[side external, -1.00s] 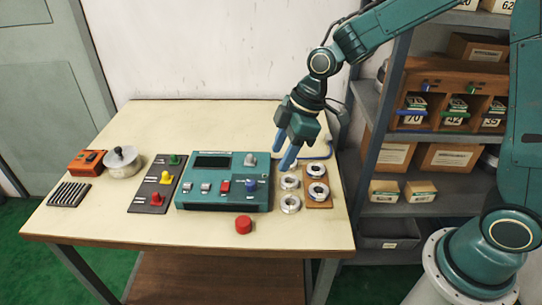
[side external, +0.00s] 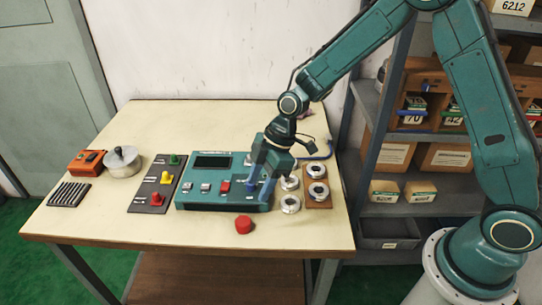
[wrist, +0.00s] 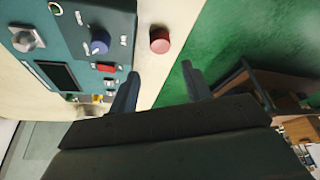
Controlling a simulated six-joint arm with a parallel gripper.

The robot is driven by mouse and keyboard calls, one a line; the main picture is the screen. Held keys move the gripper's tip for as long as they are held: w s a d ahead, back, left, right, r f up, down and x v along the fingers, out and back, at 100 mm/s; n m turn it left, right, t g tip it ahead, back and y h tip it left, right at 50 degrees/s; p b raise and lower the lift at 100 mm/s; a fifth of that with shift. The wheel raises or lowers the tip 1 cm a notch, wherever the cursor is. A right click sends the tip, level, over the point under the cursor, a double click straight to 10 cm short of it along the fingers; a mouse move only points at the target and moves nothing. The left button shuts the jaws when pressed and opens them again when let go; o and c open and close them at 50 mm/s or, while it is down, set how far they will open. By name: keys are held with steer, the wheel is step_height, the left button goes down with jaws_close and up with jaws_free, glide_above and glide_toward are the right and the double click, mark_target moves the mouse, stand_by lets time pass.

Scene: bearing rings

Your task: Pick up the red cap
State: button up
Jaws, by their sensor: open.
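The red cap (side external: 243,224) lies on the table near its front edge, just in front of the teal control box. It also shows in the wrist view (wrist: 160,40), at the top middle, beyond the fingertips. My gripper (side external: 259,190) is open and empty, with its blue fingers pointing down over the right end of the control box. In the wrist view my gripper (wrist: 158,80) has its two fingers spread apart. It is behind and to the right of the cap in the side view, apart from it.
The teal control box (side external: 205,203) with its blue knob (wrist: 99,43) is close to the fingers. Bearing rings (side external: 290,204) lie to the right, some on a wooden plate (side external: 319,205). A switch panel (side external: 145,197) is at the left. The front of the table left of the cap is clear.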

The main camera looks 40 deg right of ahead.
glide_above(244, 220)
steer(key=d, duration=0.2)
steer(key=shift+s+d+f, duration=0.1)
steer(key=shift+s+f, duration=0.1)
steer(key=shift+f, duration=1.35)
steer(key=shift+s+f, duration=0.15)
steer(key=shift+f, duration=1.4)
steer(key=shift+x, duration=2.6)
steer(key=c, duration=0.7)
steer(key=shift+r, duration=0.1)
step_height(244, 220, up, 20)
steer(key=shift+f, duration=0.1)
